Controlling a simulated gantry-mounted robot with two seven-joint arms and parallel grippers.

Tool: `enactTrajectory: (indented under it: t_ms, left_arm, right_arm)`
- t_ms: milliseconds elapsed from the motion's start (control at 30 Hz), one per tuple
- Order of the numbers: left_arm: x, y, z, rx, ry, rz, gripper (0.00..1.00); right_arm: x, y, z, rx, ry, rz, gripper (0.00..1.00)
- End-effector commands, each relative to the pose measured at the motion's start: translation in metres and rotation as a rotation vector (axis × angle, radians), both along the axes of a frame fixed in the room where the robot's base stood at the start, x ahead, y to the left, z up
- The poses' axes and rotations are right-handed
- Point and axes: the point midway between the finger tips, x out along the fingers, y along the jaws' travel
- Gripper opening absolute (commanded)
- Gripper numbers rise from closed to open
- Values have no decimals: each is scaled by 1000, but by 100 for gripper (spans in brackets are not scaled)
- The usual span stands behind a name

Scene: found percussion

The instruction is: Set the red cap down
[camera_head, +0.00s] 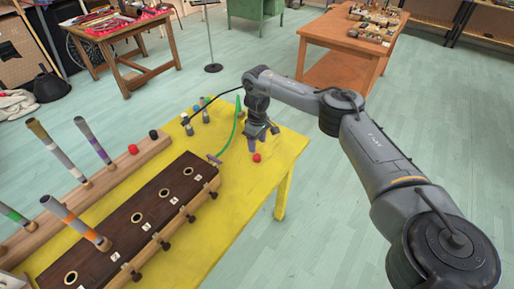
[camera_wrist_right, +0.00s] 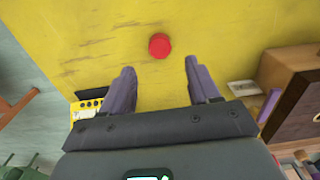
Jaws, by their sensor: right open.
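A red cap (camera_head: 257,157) lies on the yellow table (camera_head: 235,190) near its right edge. It also shows in the right wrist view (camera_wrist_right: 159,45), on bare yellow tabletop just beyond the fingertips. My right gripper (camera_head: 263,141) is over the table beside this cap. Its two purple fingers (camera_wrist_right: 159,68) are spread with nothing between them. Another red cap (camera_head: 133,149) sits on the light wooden rail, next to a black one (camera_head: 153,134). My left gripper is out of view.
A dark wooden box with round holes (camera_head: 137,217) runs along the table's left part. A green curved strip (camera_head: 235,125) and small bottles (camera_head: 187,124) are left of the right gripper. Tabletop around the near cap is clear.

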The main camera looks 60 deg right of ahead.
Motion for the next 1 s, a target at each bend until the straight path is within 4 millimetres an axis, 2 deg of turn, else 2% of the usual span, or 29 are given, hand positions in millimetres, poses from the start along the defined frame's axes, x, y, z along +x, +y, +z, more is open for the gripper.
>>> enactTrajectory:
  t_ms: [33, 100, 300, 1000]
  left_arm:
    - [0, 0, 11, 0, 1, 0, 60]
    - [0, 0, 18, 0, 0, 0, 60]
    - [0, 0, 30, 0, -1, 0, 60]
    - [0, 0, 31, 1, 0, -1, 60]
  right_arm:
    - [0, 0, 15, 0, -1, 1, 61]
    - [1, 0, 26, 0, -2, 1, 61]
    - [0, 0, 41, 0, 0, 0, 61]
    - [0, 0, 44, 0, 1, 0, 61]
